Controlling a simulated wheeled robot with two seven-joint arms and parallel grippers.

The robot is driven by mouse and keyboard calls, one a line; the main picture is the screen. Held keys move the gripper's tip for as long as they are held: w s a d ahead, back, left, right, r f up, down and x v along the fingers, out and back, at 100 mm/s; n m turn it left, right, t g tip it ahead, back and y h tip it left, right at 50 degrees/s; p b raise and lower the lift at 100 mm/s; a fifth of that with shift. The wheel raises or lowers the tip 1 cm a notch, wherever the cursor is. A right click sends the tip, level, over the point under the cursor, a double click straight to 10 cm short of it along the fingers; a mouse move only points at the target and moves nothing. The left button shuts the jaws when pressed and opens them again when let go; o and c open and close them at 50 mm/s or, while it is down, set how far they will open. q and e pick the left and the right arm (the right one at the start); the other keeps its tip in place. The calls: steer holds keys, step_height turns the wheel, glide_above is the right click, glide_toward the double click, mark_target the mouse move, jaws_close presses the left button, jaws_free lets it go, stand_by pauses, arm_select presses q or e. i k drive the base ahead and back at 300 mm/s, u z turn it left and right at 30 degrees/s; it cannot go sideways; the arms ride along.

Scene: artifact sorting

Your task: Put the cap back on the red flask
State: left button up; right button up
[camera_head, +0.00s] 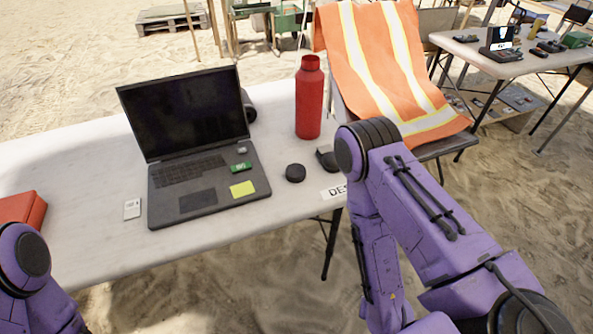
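The red flask (309,98) stands upright on the white table, right of the laptop. Its mouth is uncovered. A small round black cap (295,172) lies on the table in front of the flask, near the laptop's right edge. Both of my purple arms show, the left at the lower left and the right at the right side. Neither gripper can be seen. My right arm's bent elbow is close to the right of the flask in the picture and hides part of the table edge.
An open laptop (190,118) with a yellow note (242,189) and a green item fills the table's middle. Another dark object (327,157) lies right of the cap, partly hidden. A red box (22,209) is at left. A chair with an orange vest (378,62) stands behind.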

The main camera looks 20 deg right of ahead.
mark_target(309, 79)
steer(key=u, duration=2.3)
steer(key=k, duration=1.05)
steer(key=z, duration=1.85)
